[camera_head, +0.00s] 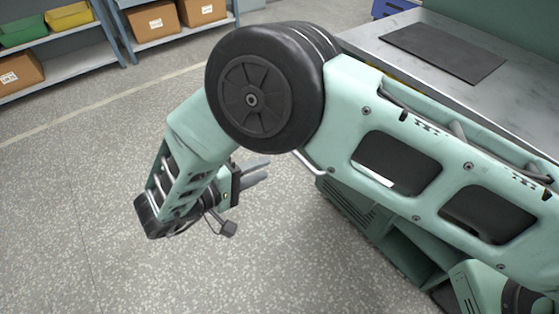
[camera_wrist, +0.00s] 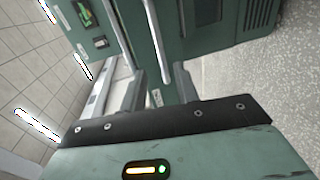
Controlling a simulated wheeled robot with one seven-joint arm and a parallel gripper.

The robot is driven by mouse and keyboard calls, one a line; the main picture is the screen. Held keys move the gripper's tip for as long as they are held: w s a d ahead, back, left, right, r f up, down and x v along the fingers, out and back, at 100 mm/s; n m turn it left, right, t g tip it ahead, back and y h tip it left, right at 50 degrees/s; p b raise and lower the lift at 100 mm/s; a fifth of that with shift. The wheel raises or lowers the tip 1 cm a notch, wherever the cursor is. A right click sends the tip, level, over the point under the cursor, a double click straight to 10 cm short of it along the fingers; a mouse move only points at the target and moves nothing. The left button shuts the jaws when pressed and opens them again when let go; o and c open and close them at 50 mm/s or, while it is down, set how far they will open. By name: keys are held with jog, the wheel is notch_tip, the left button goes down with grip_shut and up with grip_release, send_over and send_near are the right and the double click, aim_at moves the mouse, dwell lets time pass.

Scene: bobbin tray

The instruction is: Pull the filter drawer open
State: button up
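A green cabinet front (camera_wrist: 205,25) fills the top of the wrist view, with a dark recessed panel. A pale bar handle (camera_wrist: 157,42) runs down it towards the gap between my fingers. I cannot tell which panel is the filter drawer. My gripper (camera_wrist: 160,90) is open, its two grey fingers apart with nothing seen held between them. Whether a finger touches the bar is unclear. In the head view, my gripper (camera_head: 257,172) points right, towards the cabinet (camera_head: 350,210), which my arm partly hides. A pale handle (camera_head: 312,165) shows at the cabinet's upper left edge.
A second pale bar (camera_wrist: 113,30) and a panel with a small green display (camera_wrist: 86,14) are at left in the wrist view. A metal worktop (camera_head: 400,30) bears a dark mat (camera_head: 445,52). Shelves with boxes (camera_head: 155,20) stand behind. The speckled floor is clear.

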jog(key=v, duration=0.6)
dwell(0.4)
jog(key=w+a+r+m+t+y+p, duration=0.1)
jog(key=w+a+r+t+y+p, duration=0.15)
jog(key=w+r+y, duration=0.5)
jog(key=w+a+r+t+y+p, duration=0.1)
jog(key=w+a+r+y, duration=0.3)
jog(key=w+r+y, duration=0.3)
notch_tip(320, 180, up, 7)
jog(key=s+n+g+y+p, duration=0.1)
jog(key=s+g+y+p, duration=0.1)
jog(key=s+y, duration=0.15)
jog(key=s+d+r+n+g+y+p, duration=0.2)
jog(key=s+d+r+g, duration=0.2)
jog(key=s+d+g, duration=0.3)
jog(key=s+d+g+h+p, duration=0.1)
jog(key=s+d+g+h, duration=0.1)
jog(key=s+d, duration=0.6)
jog(key=s+d+m+g+h+p, duration=0.1)
jog(key=s+d+h, duration=0.3)
jog(key=s+d, duration=0.4)
jog(key=d, duration=0.7)
jog(key=shift+f+m+g+h, duration=0.3)
jog(key=shift+g, duration=0.05)
